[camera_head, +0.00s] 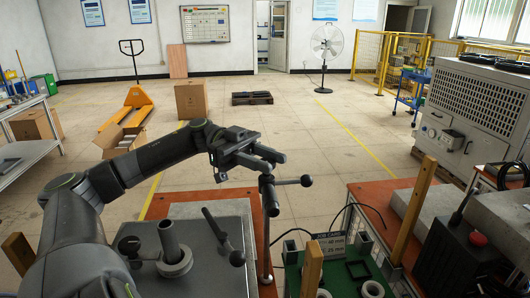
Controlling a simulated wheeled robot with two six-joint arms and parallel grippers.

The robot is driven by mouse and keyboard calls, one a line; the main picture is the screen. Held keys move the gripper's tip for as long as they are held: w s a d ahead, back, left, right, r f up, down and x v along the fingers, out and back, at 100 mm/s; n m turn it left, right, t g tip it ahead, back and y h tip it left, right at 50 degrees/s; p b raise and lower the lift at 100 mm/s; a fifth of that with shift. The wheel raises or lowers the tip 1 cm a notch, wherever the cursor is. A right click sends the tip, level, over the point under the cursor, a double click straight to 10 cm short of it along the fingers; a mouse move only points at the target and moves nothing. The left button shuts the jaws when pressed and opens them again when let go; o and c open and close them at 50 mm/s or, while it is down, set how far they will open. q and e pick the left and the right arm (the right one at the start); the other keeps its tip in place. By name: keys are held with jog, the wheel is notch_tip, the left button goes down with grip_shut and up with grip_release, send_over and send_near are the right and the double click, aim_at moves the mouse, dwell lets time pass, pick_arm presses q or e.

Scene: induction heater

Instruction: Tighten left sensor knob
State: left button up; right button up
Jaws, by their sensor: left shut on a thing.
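My left gripper (272,162) reaches in from the left and is at the top of a thin upright metal post. Its fingers are shut on the left sensor knob at the post's top; the fingers largely hide the knob. Just below the fingers a black cylindrical sensor (269,196) hangs tilted at the post. A short bar with a black ball end (306,181) sticks out to the right. The post stands at the right edge of the grey heater plate (195,212). My right gripper is not in view.
A grey pipe stub (169,241) and a black ball-ended lever (216,227) stand on the plate below my arm. To the right are a green tray (341,276) with rings, wooden posts (413,211), and a black box with a red button (478,240). The floor behind is mostly open.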

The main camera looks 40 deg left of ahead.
pick_arm(q)
jog(key=shift+s+f, duration=0.1)
jog(key=shift+f, duration=0.15)
jog(key=o, duration=0.9)
jog(key=shift+d, duration=0.1)
jog(key=shift+o, duration=0.2)
jog(key=shift+r, duration=0.1)
jog(key=shift+a, duration=0.25)
jog(key=s+a+p, duration=0.1)
jog(key=a, duration=1.5)
jog(key=shift+s+a, duration=0.2)
jog(key=shift+a, duration=0.2)
